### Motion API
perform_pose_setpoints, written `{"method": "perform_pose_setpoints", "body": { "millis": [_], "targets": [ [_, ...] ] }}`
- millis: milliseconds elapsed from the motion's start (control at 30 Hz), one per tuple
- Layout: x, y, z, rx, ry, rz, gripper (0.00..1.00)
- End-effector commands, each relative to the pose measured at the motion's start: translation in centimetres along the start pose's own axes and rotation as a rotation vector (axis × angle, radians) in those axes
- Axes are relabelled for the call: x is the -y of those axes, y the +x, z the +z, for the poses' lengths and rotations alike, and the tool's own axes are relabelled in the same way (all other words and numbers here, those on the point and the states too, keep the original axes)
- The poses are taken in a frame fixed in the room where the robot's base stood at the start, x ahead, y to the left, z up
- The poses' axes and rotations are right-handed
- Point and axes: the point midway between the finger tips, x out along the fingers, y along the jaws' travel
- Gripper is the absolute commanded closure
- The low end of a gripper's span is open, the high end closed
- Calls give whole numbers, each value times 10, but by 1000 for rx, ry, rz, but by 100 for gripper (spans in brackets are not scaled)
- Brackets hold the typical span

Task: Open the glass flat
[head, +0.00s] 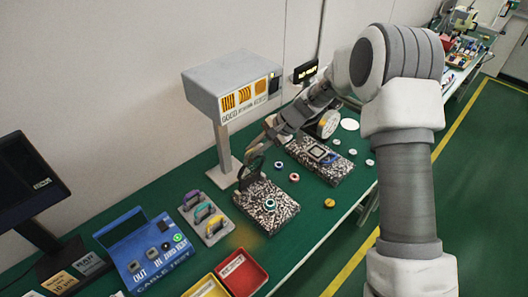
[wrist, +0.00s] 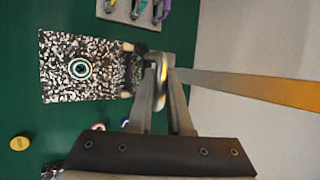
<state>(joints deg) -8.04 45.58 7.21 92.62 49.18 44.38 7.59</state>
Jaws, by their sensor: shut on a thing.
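A speckled granite block (head: 268,208) lies on the green bench and carries a small pale-rimmed ring (head: 271,204). The block (wrist: 75,82) and the ring (wrist: 80,68) also show in the wrist view. My gripper (head: 249,166) is at the block's back edge. In the wrist view my gripper (wrist: 163,72) is shut on a rounded, shiny rim, seen nearly edge-on, which seems to be the glass flat (wrist: 162,66). The flat appears raised off the block's top beside a small dark mount (wrist: 128,72). Its exact angle is unclear.
A grey lamp box (head: 235,88) on a post stands close behind my gripper. A second granite block (head: 345,171) bears a square part. Coloured handles (head: 205,217) sit on a plate at left. A red bin (head: 242,273) stands in front.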

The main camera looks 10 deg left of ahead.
Motion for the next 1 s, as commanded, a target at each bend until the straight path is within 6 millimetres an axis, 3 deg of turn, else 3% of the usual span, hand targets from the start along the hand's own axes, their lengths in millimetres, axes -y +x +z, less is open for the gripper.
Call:
{"method": "perform_pose_setpoints", "body": {
  "millis": [400,933,967,1000],
  "targets": [
    [25,13,-5,0,-2,-2,100],
    [27,15,-5,2,-2,0,100],
    [27,15,-5,2,-2,0,81],
    [27,15,-5,3,-2,0,74]
  ]
}}
